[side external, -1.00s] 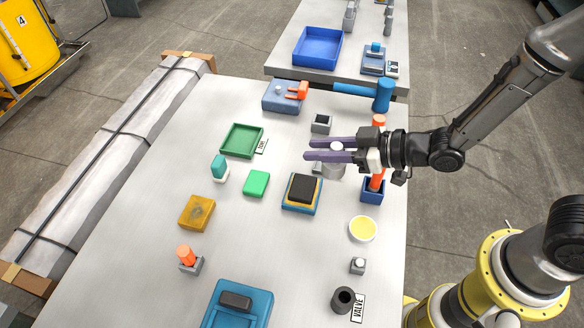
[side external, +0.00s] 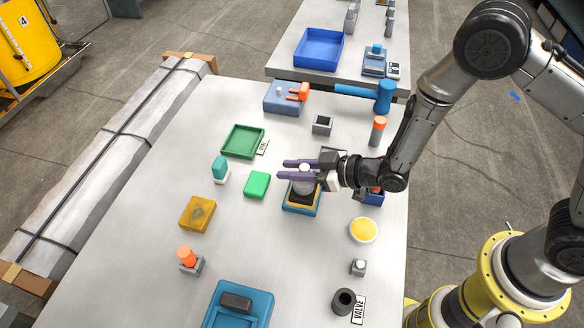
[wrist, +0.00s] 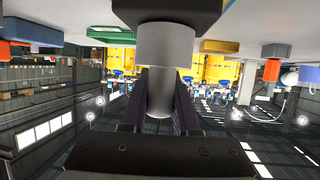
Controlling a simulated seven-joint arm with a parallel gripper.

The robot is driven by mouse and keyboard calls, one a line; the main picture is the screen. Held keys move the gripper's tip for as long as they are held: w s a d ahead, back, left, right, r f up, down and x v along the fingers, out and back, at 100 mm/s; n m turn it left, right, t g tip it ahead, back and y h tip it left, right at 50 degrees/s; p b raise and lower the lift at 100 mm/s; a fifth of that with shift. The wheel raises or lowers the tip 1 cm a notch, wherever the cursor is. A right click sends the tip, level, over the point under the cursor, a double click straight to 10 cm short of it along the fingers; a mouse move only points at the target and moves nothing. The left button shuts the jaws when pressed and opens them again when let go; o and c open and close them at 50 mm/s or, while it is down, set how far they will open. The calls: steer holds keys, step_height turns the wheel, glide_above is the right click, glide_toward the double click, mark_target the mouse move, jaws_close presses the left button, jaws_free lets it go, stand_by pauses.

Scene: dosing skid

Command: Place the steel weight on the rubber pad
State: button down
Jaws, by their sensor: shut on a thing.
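The steel weight (side external: 303,185), a grey cylinder with a narrower knob, is upright in my gripper (side external: 285,169). The two dark fingers are shut on the knob. The weight is over the black rubber pad (side external: 299,198), which lies on a yellow and blue base (side external: 301,210). In the wrist view the weight (wrist: 165,45) shows upside down, its wide end against or very close to the dark pad (wrist: 190,6). I cannot tell whether they touch. The weight and fingers hide part of the pad.
A green block (side external: 257,185) lies left of the pad. A yellow dish (side external: 363,229) is at lower right. A blue holder (side external: 373,198) stands right of the pad, near my wrist, with an orange-topped cylinder (side external: 378,131) behind. Bare table lies in front of the pad.

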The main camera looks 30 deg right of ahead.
stand_by(0.3)
steer(key=c, duration=0.7)
jaws_free()
steer(key=shift+f, duration=0.15)
steer(key=shift+o, duration=0.2)
